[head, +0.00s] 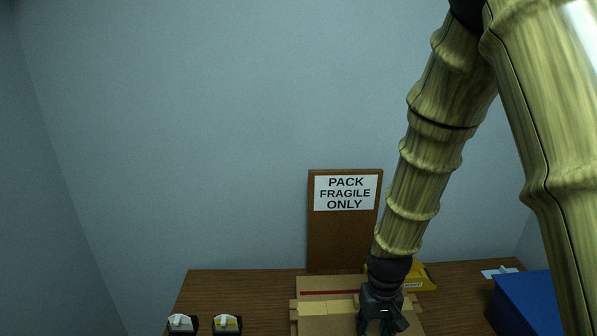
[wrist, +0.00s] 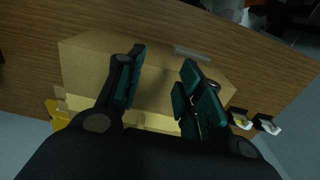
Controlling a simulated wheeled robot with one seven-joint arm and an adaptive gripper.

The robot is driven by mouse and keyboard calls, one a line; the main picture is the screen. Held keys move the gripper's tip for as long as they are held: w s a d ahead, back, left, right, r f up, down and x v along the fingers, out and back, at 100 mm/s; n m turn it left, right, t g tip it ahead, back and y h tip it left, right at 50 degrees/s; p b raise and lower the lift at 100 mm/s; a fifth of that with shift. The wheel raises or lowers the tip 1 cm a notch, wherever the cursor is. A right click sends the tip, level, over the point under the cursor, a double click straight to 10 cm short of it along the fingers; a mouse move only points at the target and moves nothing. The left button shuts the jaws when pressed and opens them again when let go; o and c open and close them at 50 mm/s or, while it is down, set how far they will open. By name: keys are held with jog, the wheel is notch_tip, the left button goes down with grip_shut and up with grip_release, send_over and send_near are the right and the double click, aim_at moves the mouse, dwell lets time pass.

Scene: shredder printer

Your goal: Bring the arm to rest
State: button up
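My arm comes down from the upper right in the head view, bent, with its end low over the desk. My gripper (head: 381,318) is over the open cardboard box (head: 313,284). In the wrist view my gripper (wrist: 163,65) has its two teal-padded fingers apart, with nothing visible between them but the box (wrist: 85,62) beyond. I cannot tell whether the fingers touch the box.
The wooden desk (head: 235,285) holds two small light-topped items (head: 180,323) at left. A yellow object (head: 425,275) sits behind the gripper, and a blue box (head: 525,305) stands at right. A brown board (head: 330,240) with a "PACK FRAGILE ONLY" sign (head: 345,193) stands at the back.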

jog(key=s+d+f+b, duration=0.1)
jog(key=s+d+f, duration=0.1)
jog(key=s+f, duration=1.1)
jog(key=s+d+f+b, duration=0.2)
jog(key=s+d+f, duration=0.1)
jog(key=s+f, duration=1)
notch_tip(320, 180, down, 5)
jog(key=shift+s+d+f+m, duration=0.1)
jog(key=shift+s+d+m, duration=0.05)
jog(key=shift+s+m, duration=0.25)
